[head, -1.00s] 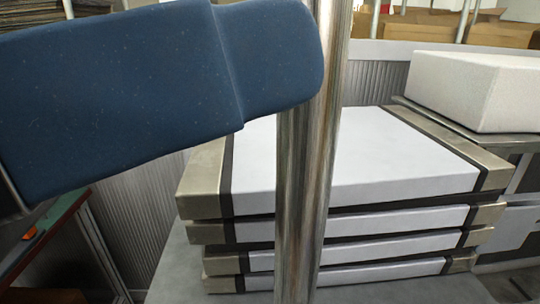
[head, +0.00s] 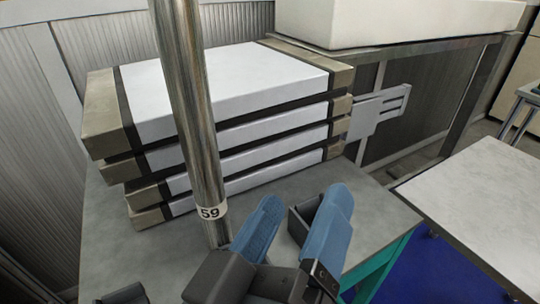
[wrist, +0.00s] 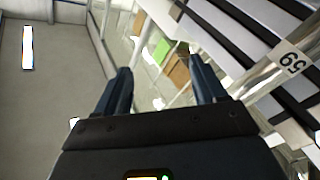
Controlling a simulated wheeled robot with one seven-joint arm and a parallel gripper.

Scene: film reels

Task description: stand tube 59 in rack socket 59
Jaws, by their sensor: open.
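Tube 59 (head: 188,110) is a long shiny metal tube with a white "59" label near its lower part. It runs from the top edge down to behind my gripper, and its lower end is hidden. My gripper (head: 304,200) has blue fingers, spread and empty, just right of the tube's labelled part. In the wrist view the tube (wrist: 255,88) passes to the right, outside the fingers of my gripper (wrist: 160,68). A dark open-topped box (head: 300,226) shows partly behind the fingers; I cannot tell whether it is a rack socket. No socket marked 59 is readable.
Several white flat cases (head: 240,85) with beige ends are stacked behind the tube on a grey table (head: 385,215). A white block (head: 400,22) lies on a metal stand behind. Another grey table (head: 480,200) stands at right, with a gap between.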

